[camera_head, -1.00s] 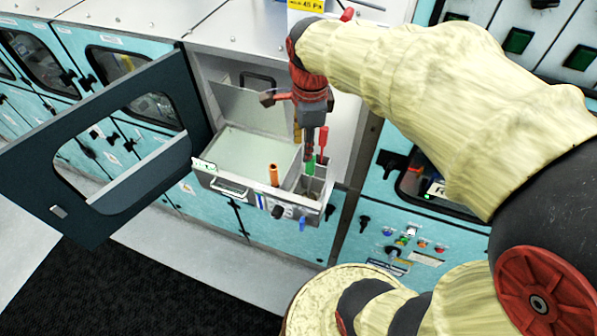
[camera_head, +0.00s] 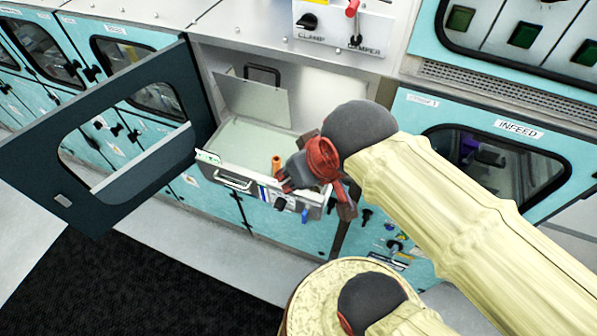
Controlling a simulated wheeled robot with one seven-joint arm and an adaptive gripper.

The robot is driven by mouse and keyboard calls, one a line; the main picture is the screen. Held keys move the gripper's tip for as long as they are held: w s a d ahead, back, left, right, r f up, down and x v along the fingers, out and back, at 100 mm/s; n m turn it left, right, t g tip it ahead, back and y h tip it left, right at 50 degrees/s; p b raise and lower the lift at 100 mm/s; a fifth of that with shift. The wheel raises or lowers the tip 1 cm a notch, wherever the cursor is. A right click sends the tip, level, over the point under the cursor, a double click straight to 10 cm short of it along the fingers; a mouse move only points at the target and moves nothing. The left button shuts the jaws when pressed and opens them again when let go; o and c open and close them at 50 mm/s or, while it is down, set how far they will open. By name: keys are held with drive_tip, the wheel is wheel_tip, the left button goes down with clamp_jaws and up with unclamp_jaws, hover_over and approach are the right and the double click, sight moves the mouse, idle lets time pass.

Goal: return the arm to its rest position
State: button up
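My arm (camera_head: 450,200) reaches in from the lower right, wrapped in a cream cover. My gripper (camera_head: 290,183) is at the front right corner of the open drawer module (camera_head: 262,186), in front of or above it. The red wrist part shows, but the fingertips are mostly hidden or too small to read, so its opening is unclear. I see nothing clearly held in it. The drawer's right compartments are hidden behind my wrist. An orange handle (camera_head: 276,165) stands upright in the drawer.
A dark door (camera_head: 95,150) with a window stands swung open at the left. Teal cabinets (camera_head: 415,110) line the back and right, with a control panel (camera_head: 345,25) above. Black floor matting (camera_head: 150,285) lies open at the lower left.

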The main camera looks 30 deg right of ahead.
wheel_tip(320, 180, down, 25)
drive_tip(key=b, duration=2.4)
drive_tip(key=shift+r+b, duration=0.2)
drive_tip(key=shift+b, duration=0.15)
drive_tip(key=shift+c, duration=0.4)
